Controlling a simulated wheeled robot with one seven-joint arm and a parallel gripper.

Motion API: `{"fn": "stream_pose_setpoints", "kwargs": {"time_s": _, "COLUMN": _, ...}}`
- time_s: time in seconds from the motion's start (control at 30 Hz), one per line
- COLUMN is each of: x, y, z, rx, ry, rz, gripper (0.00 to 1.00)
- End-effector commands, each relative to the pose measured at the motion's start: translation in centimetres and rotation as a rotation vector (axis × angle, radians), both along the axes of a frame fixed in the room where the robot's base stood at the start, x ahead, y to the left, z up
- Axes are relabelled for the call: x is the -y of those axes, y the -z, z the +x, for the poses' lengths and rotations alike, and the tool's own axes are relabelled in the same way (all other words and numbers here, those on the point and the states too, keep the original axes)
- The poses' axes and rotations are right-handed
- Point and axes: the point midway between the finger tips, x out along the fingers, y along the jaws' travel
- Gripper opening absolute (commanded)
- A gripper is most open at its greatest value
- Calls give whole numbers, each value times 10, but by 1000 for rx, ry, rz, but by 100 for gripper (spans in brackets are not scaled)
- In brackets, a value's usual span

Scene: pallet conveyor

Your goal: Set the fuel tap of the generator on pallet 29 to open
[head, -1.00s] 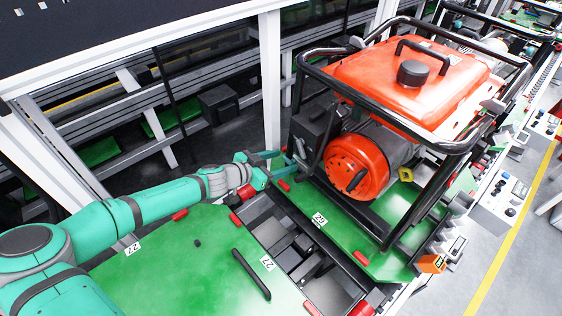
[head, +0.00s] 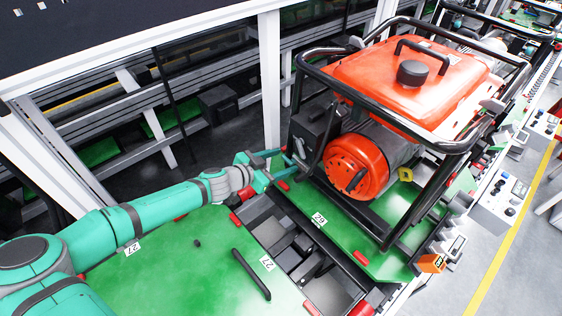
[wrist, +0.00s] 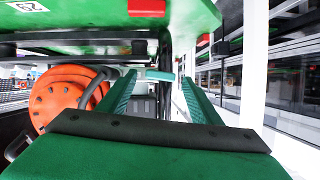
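The red and black generator (head: 405,80) stands in its tubular frame on the green pallet 29 (head: 345,232). My gripper (head: 282,162) is at the generator's left end, close to the frame, beside the dark box left of the round orange cover (head: 357,167). In the wrist view my gripper (wrist: 160,84) has its two green fingers spread apart. A short pale teal bar (wrist: 158,75) shows between the fingertips; I cannot tell whether it is part of the tap or touches them. The orange cover (wrist: 62,100) is left of the fingers. I cannot make out the fuel tap or its setting.
Pallet 27 (head: 180,270), green with a black handle (head: 251,274), lies in front, under my arm. A white post (head: 270,80) stands just behind my gripper. Control boxes (head: 500,195) line the conveyor's right side.

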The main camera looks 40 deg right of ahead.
Motion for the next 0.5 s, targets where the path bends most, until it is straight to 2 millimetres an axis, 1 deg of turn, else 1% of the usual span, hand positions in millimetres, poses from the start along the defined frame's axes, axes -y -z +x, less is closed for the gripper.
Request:
{"fn": "stream_pose_setpoints", "kwargs": {"time_s": 0.3, "x": -3, "y": -1, "z": 0, "rx": 0, "ry": -1, "rz": 0, "gripper": 58}}
{"fn": "stream_pose_setpoints", "kwargs": {"time_s": 0.37, "x": -8, "y": -3, "z": 0, "rx": 1, "ry": -2, "rz": 0, "gripper": 58}}
{"fn": "stream_pose_setpoints", "kwargs": {"time_s": 0.5, "x": -27, "y": -11, "z": -2, "rx": 2, "ry": -2, "rz": 1, "gripper": 58}}
